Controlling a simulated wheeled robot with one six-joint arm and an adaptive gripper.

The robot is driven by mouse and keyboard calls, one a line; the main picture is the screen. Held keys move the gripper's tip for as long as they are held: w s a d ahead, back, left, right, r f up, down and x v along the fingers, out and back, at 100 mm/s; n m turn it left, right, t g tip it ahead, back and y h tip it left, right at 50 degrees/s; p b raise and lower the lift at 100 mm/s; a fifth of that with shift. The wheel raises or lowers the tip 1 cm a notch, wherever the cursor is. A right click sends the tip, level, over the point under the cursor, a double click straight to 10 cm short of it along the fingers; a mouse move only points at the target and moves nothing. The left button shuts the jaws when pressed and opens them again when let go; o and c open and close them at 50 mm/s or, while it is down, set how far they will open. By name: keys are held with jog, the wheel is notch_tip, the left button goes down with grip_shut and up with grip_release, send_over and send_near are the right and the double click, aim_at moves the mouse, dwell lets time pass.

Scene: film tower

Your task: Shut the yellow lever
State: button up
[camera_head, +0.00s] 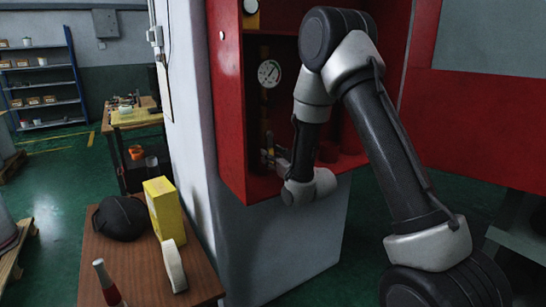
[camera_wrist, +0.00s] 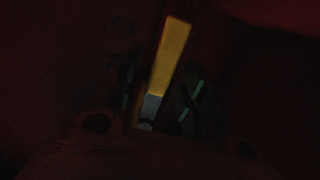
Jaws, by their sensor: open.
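The yellow lever (camera_wrist: 171,58) shows in the wrist view as a flat yellow handle. It stands nearly upright, its top tilted a little right, with a bare grey metal part at its lower end. My gripper (camera_head: 271,157) is inside the red cabinet (camera_head: 230,95), low and toward its left side, below the pressure gauge. Its jaws are open. The wrist view is very dark, and I cannot tell whether a finger touches the lever. In the head view I cannot make out the lever near my gripper.
A white-faced gauge (camera_head: 269,73) is above my gripper on a yellowish pipe. The cabinet's red side walls and floor enclose my gripper closely.

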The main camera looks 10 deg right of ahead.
jog(key=shift+w, duration=0.15)
jog(key=shift+a, duration=0.1)
grip_shut()
